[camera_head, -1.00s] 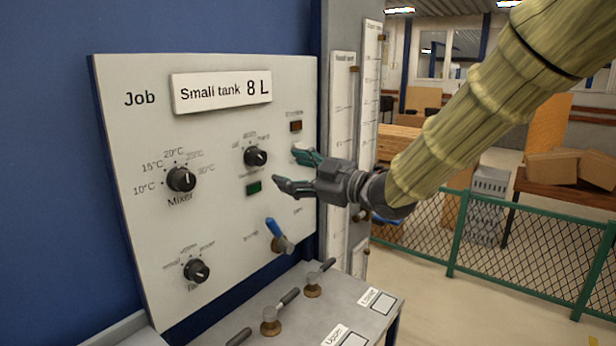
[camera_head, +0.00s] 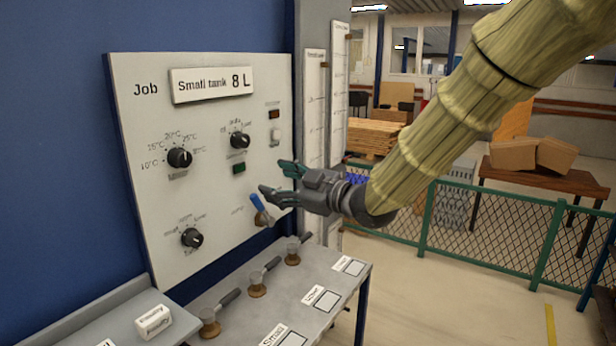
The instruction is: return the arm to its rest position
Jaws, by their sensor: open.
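My gripper (camera_head: 272,178) is open and empty at the end of my arm, which comes in from the upper right in a yellow-green ribbed cover. Its fingers point left toward the white control panel (camera_head: 140,230). The fingertips appear in front of the panel's right part, just above the blue-handled lever (camera_head: 260,207); I cannot tell how far they are from the surface. A white switch (camera_head: 275,137) shows uncovered above the fingers.
The panel bears black knobs (camera_head: 179,157) and a "Small tank 8 L" sign (camera_head: 212,85). Below, a grey bench (camera_head: 232,318) carries several valves with levers. A green fence (camera_head: 480,227) stands behind my arm. Floor right of the bench is clear.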

